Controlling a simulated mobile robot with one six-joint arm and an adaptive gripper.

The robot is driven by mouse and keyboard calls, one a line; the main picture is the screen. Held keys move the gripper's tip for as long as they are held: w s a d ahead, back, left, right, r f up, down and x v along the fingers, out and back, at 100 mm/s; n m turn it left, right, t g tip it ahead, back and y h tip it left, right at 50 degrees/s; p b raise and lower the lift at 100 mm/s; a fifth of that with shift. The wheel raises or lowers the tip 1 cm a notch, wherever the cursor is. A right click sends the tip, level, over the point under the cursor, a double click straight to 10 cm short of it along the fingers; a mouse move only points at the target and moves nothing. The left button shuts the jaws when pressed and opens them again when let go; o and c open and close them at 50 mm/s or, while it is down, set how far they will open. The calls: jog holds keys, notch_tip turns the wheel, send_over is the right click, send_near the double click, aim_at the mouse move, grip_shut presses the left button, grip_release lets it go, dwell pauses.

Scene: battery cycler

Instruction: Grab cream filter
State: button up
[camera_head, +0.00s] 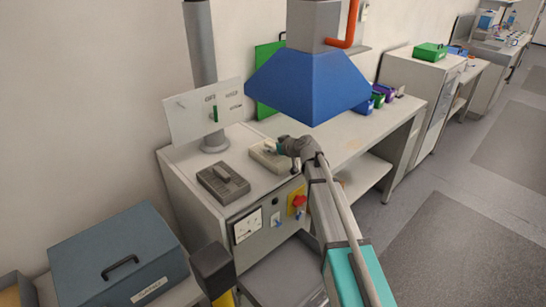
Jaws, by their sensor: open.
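The cream filter (264,158) looks like a flat, pale beige block with a raised part. It lies on the grey top of the cabinet, near its right back side. My gripper (281,149) is at the cream filter's right end, over or against it. Its jaws are open, but the fingers are small and dark here. I cannot tell whether they touch the filter or stand around its raised part. My gripper and wrist hide the filter's right end.
A similar dark grey block (223,184) lies to the left on the cabinet (190,190). A white panel (203,112) and grey post (201,60) stand behind. A blue hood (308,85) hangs above right. A blue-grey case (118,262) sits at lower left.

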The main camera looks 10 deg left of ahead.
dwell(0.3)
grip_shut()
dwell(0.3)
